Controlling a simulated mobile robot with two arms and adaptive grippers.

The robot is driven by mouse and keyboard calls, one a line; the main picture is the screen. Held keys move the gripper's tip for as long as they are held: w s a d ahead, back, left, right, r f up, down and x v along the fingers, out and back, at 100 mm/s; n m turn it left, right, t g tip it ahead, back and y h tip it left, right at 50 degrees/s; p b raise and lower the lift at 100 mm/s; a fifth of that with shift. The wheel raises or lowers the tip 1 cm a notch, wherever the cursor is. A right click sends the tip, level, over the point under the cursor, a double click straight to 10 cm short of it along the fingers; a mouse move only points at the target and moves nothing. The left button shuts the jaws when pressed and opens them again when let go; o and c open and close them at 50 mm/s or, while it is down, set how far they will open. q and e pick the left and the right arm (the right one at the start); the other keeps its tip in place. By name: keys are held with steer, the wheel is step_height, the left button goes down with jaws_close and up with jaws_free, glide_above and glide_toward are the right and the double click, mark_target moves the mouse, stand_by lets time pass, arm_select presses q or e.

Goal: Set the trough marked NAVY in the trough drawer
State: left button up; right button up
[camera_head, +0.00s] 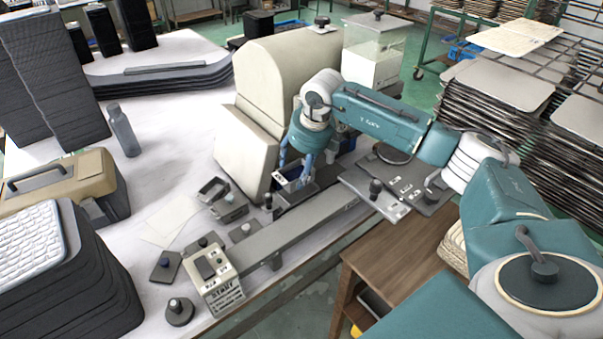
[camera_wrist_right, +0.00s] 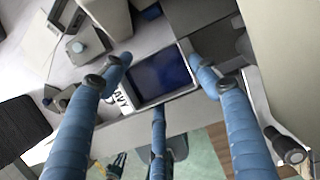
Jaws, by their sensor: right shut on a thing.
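The trough marked NAVY (camera_wrist_right: 122,102) has a dark blue interior and a white label on its wall; the label reads partly as "AVY" in the wrist view. In the head view the trough (camera_head: 284,184) is just in front of the beige machine. My right gripper (camera_head: 293,170) is shut on it, with blue fingers on opposite sides of the trough in the wrist view (camera_wrist_right: 158,80). A grey drawer-like recess (camera_head: 289,197) lies close below the trough; I cannot tell whether they touch. My left gripper is out of view.
A long grey rail (camera_head: 300,232) runs to a control box marked START (camera_head: 220,291). The beige machine (camera_head: 283,85) rises close behind the gripper.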

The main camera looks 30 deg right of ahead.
mark_target(293, 177)
steer(key=f, duration=0.1)
steer(key=f+p, duration=0.2)
steer(key=shift+d+f, duration=0.25)
steer(key=shift+d, duration=0.05)
steer(key=shift+s+f, duration=0.1)
steer(key=shift+f, duration=0.15)
steer(key=o, duration=1)
steer(key=shift+f, duration=0.1)
steer(key=o, duration=0.4)
